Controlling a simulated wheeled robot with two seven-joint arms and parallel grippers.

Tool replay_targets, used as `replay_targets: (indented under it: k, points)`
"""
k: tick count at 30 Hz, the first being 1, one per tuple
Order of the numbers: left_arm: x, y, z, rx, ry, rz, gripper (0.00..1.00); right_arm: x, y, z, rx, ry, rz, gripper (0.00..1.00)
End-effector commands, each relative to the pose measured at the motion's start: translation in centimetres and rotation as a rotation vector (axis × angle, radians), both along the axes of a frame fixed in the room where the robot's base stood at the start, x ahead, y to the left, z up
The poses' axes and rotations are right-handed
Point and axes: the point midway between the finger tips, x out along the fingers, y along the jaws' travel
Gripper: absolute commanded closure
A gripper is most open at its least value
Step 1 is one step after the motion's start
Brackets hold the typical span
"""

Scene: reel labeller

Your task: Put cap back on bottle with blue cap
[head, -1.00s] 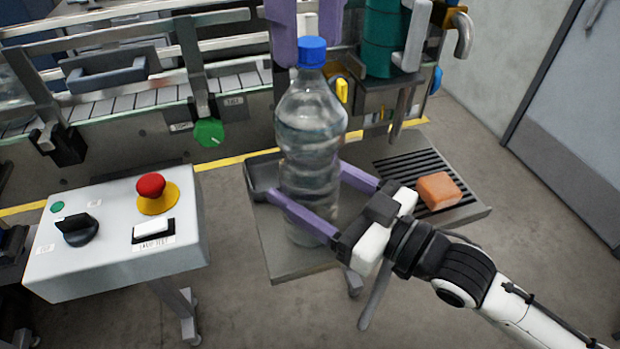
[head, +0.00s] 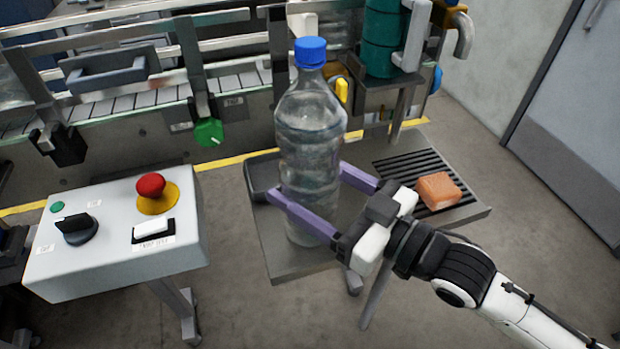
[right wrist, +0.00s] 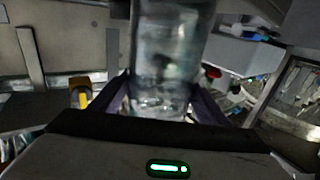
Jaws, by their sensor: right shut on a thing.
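A clear plastic bottle (head: 309,130) stands upright on the grey side table (head: 290,262). The blue cap (head: 311,51) sits on top of its neck. My right gripper (head: 308,198) is shut on the lower body of the bottle, one purple finger on each side. The bottle (right wrist: 168,60) also shows between the fingers in the right wrist view, its top out of that frame. My left gripper is not in view.
A sponge (head: 438,190) lies on the table's slotted grate at the right. A control box (head: 110,240) with a red button (head: 151,186) stands at the left. The conveyor (head: 130,98) and green cylinders (head: 384,45) are behind the bottle.

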Motion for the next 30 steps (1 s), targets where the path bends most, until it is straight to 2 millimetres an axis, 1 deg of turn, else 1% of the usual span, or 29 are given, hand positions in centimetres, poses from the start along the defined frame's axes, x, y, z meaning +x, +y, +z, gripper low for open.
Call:
replay_targets:
  k: [3, 10, 11, 12, 14, 15, 24, 26, 30]
  points:
    - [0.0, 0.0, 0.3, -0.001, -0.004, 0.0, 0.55, 0.0, 0.0, -0.1, -0.001, 0.001, 0.0, 0.94]
    - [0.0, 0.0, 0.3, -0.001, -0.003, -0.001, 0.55, 0.0, 0.0, -0.1, -0.001, 0.001, 0.0, 0.94]
    - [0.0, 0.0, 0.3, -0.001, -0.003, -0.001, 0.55, 0.0, 0.0, -0.1, -0.001, 0.001, 0.0, 0.3]
    - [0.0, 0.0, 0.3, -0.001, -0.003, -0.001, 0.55, 0.0, 0.0, -0.1, -0.001, 0.001, 0.0, 0.23]
    - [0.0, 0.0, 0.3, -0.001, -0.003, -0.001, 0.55, 0.0, 0.0, 0.0, -0.001, 0.001, 0.0, 0.13]
    - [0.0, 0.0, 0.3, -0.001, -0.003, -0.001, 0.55, 0.0, 0.0, 0.0, -0.001, 0.001, 0.0, 0.09]
    - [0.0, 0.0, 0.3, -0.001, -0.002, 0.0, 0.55, -0.1, -0.2, -0.1, -0.001, 0.001, 0.0, 0.09]
    - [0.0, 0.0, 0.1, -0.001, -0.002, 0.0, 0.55, -0.4, -0.5, -0.2, -0.002, 0.001, -0.001, 0.09]
    - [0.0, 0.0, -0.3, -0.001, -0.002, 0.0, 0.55, -1.8, -2.2, -0.4, -0.005, 0.002, 0.0, 0.09]
